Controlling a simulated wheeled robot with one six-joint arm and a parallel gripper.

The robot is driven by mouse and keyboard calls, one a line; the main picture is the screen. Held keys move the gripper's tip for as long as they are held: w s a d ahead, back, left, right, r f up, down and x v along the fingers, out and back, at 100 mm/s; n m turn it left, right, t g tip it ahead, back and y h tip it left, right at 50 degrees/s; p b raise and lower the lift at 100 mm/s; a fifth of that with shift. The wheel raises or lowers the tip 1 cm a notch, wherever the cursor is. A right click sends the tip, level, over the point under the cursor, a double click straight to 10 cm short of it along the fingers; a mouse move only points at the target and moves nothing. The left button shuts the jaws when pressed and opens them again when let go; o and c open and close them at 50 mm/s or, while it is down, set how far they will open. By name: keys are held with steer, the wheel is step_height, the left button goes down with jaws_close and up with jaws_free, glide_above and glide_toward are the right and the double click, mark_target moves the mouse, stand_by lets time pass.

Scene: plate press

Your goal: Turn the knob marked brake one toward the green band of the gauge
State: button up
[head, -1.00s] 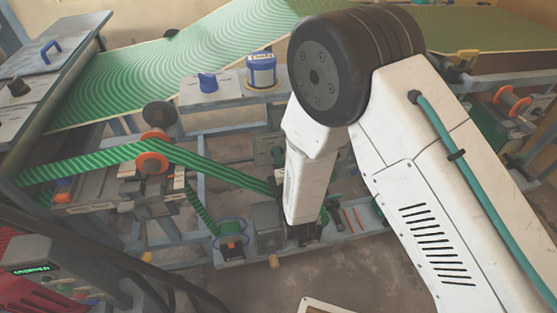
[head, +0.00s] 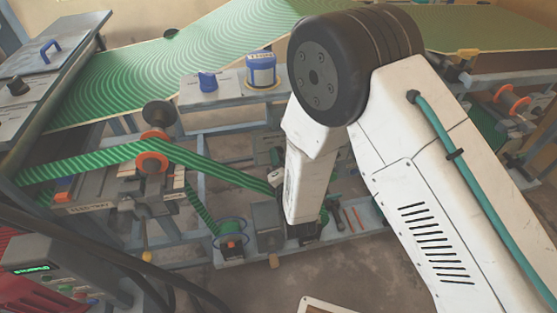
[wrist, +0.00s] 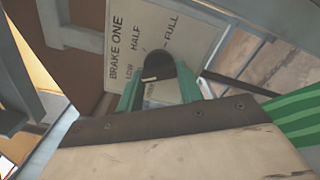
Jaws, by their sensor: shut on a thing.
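In the wrist view a pale plate (wrist: 118,45) carries the words BRAKE ONE, with LOW, HALF and FULL printed around a dark knob (wrist: 160,66). My gripper (wrist: 159,84) has its two green fingers on either side of the knob and is shut on it. A short light mark shows near the knob's lower left edge. In the head view my arm hides the knob and its plate, and my gripper's end is low in the middle, too dark to make out. I cannot pick out the gauge or its green band for certain.
A green striped web (head: 100,160) runs over an orange-flanged roller (head: 153,152) left of my arm. Frame bars surround my gripper. Bare floor (head: 270,290) lies in front.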

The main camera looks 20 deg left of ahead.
steer(key=shift+s+f, duration=0.1)
steer(key=o, duration=1)
steer(key=v, duration=0.7)
steer(key=shift+s+d, duration=0.2)
steer(key=shift+s, duration=0.1)
